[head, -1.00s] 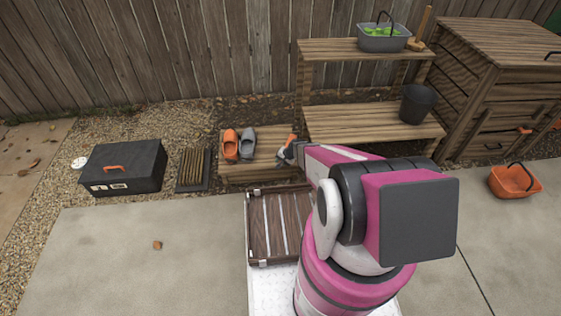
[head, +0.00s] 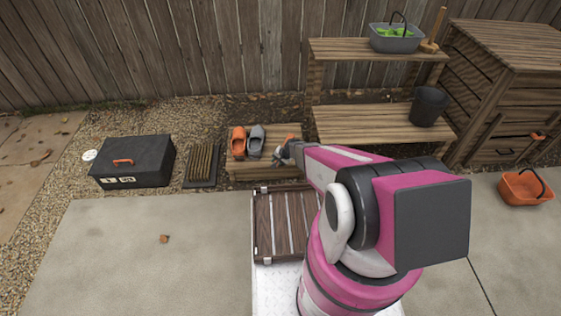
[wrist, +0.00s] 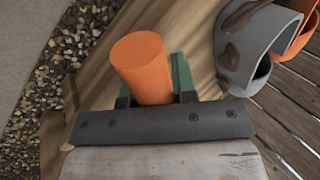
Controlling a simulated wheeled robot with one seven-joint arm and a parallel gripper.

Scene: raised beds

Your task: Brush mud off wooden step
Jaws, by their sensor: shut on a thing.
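The low wooden step (head: 262,171) stands behind my base and bears an orange clog (head: 238,142) and a grey clog (head: 256,141). My gripper (head: 284,151) is over the step's right part, right of the grey clog. In the wrist view my gripper (wrist: 158,98) is shut on an orange cylindrical handle (wrist: 141,62). The tool's other end is hidden, so I cannot tell its bristles. The wooden step (wrist: 188,45) lies beneath. The grey clog (wrist: 262,40) is close by with brown mud patches.
A black toolbox (head: 135,166) and a brush mat (head: 201,165) stand left of the step. A wooden shelf (head: 375,122) with a dark bucket (head: 429,106) stands right. An orange basket (head: 524,188) sits on the paving. The paving at front left is mostly clear.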

